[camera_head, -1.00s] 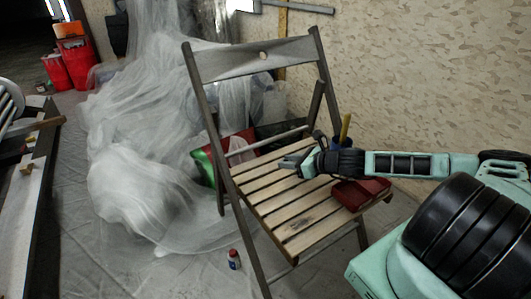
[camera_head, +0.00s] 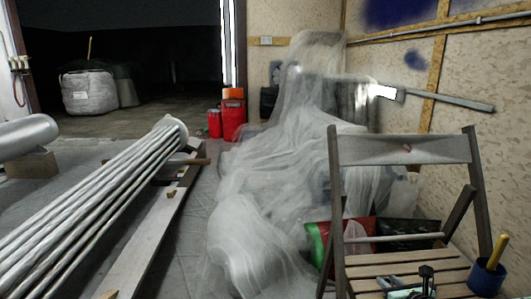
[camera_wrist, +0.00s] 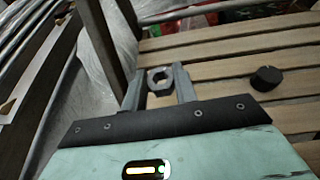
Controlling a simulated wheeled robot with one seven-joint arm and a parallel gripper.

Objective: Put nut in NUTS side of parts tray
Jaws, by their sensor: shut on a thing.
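My gripper (camera_wrist: 161,78) is shut on a grey hexagonal nut (camera_wrist: 152,85), which sits between the two fingertips in the wrist view, its hole facing the camera. The gripper (camera_head: 392,283) also shows at the bottom of the head view, over the slatted seat of a wooden chair (camera_head: 400,150). The nut cannot be made out there. The parts tray is in neither current view.
A black round knob-like piece (camera_wrist: 266,79) lies on the chair slats, right of my gripper. A blue cup (camera_head: 486,278) with a yellow handle stands at the seat's right. Plastic sheeting (camera_head: 262,190) and a long metal pipe bundle (camera_head: 110,200) lie left of the chair.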

